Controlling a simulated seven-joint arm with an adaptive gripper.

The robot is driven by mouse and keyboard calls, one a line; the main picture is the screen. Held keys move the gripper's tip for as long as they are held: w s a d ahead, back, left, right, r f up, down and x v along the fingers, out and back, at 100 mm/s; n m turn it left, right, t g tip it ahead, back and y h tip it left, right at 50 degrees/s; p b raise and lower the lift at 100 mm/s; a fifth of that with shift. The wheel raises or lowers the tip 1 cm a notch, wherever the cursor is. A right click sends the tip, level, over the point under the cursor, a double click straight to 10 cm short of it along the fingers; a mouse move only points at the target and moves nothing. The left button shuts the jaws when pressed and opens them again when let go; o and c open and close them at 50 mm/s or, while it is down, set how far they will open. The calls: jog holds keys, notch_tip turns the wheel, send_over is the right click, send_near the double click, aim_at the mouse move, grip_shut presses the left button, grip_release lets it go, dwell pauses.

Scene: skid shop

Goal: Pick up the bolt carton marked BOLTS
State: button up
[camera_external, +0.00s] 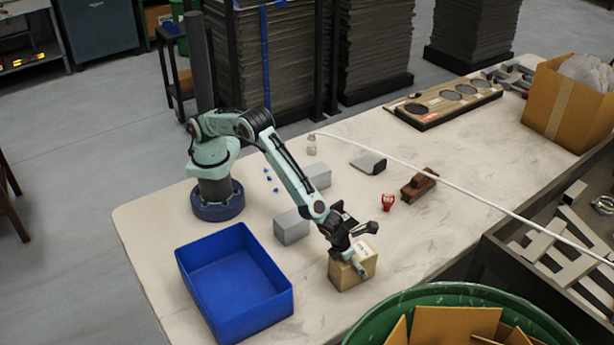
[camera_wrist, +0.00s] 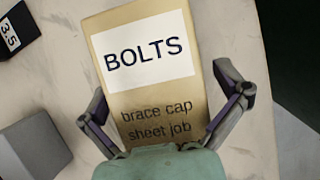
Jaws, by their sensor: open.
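The bolt carton (camera_external: 346,275) is a small tan box standing on the table near its front edge. In the wrist view the carton (camera_wrist: 160,98) shows a white label reading BOLTS, with "brace cap sheet job" printed below it. My gripper (camera_external: 362,250) is over the carton, pointing down. In the wrist view my gripper (camera_wrist: 168,100) is open, with one finger on the left side of the carton and one on the right. I cannot tell whether the fingers touch it. The lower end of the carton is hidden behind my gripper.
A blue bin (camera_external: 235,285) stands left of the carton. Grey blocks (camera_external: 292,227) lie behind it, and one (camera_wrist: 35,145) shows at the wrist view's left. A green barrel (camera_external: 450,292) with cardboard stands at the front. A white cable (camera_external: 460,195) crosses above the table.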

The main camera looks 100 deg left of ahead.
jog(key=c, duration=1.1)
jog(key=shift+c, duration=0.2)
